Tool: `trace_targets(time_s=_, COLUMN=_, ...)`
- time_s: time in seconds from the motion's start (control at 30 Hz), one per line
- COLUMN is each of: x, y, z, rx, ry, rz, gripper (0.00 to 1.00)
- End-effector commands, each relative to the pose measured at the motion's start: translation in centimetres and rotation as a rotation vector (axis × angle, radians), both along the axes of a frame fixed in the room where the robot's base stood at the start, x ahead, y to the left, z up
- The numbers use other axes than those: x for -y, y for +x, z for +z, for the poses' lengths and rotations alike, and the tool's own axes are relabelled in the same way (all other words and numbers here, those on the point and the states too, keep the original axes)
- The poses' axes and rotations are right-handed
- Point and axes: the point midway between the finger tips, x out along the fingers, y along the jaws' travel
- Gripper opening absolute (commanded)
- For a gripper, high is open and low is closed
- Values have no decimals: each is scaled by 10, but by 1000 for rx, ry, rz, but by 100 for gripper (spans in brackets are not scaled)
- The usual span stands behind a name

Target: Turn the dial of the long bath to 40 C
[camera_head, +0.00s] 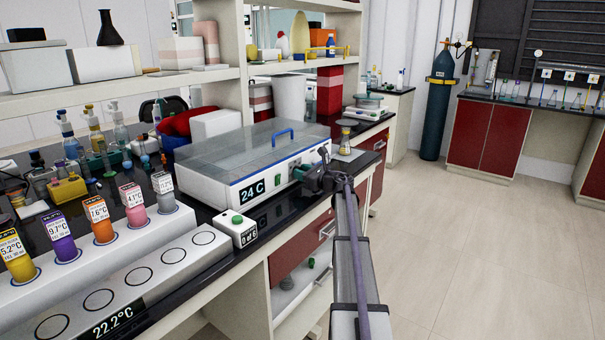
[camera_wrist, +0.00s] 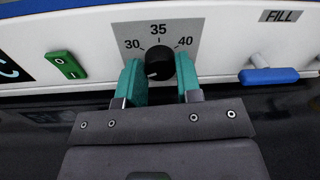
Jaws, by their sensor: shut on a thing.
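The long bath (camera_head: 215,172) is a white box with a clear lid and blue handle, on the dark bench in the head view. Its display (camera_head: 252,190) reads 24 C. In the head view my gripper (camera_head: 320,178) is at the bath's front right and hides the dial.
A green switch (camera_wrist: 66,65) is left of the dial, and a blue lever (camera_wrist: 268,76) under a FILL label is to its right. A small box with a green button (camera_head: 236,228) and a rack of coloured bottles (camera_head: 100,232) stand left of the bath. A flask (camera_head: 345,142) stands beyond my gripper.

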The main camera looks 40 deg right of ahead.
Motion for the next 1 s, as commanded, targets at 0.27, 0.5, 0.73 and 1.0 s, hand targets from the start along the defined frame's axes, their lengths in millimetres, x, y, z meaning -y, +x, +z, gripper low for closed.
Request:
trace_targets(time_s=0.27, x=0, y=0, z=0, rx=-9, ry=33, rz=0, gripper=8)
trace_targets(time_s=0.5, x=0, y=0, z=1, rx=-41, ry=150, rz=0, gripper=8)
trace_targets(time_s=0.73, x=1, y=0, z=1, rx=-93, ry=338, rz=0, gripper=8)
trace_targets(time_s=1.0, x=2, y=0, z=1, rx=-161, ry=585, rz=-1, gripper=8)
